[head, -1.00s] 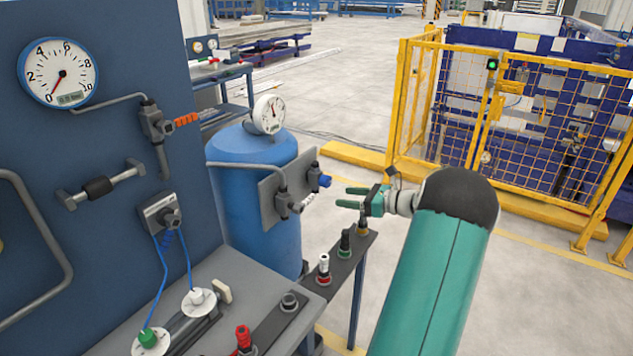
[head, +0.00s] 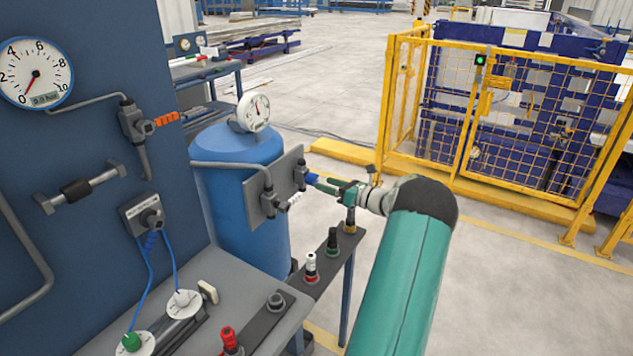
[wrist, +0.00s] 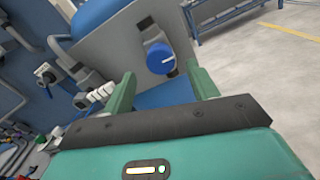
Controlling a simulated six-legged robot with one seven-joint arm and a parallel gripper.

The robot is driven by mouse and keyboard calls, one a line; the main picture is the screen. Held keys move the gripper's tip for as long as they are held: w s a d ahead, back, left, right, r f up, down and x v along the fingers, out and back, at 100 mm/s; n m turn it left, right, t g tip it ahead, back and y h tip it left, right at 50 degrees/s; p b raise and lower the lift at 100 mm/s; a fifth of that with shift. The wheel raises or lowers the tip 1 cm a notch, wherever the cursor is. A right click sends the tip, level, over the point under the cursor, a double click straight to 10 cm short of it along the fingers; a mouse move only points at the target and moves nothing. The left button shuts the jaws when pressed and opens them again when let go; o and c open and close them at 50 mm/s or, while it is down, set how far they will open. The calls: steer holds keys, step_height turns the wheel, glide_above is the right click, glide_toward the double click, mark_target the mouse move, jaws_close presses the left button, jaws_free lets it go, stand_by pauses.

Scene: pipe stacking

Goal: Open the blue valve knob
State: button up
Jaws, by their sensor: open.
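The blue valve knob (wrist: 160,58) sits on a grey plate (wrist: 118,45) in front of the blue tank; a white line shows on its face in the wrist view. In the head view the knob (head: 311,179) is at the plate's right side, with my gripper (head: 328,184) right beside it. I cannot tell whether a finger touches the knob. Nothing is held.
A white handle (head: 293,200) sits left of the knob on the same plate. A round gauge (head: 253,111) tops the blue tank (head: 240,160). A narrow dark shelf (head: 318,275) with several fittings lies below. A yellow fence (head: 480,120) stands to the right.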

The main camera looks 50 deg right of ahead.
mark_target(316, 180)
steer(key=w, duration=0.4)
steer(key=shift+w+a, duration=0.2)
steer(key=shift+w, duration=0.15)
steer(key=c, duration=1)
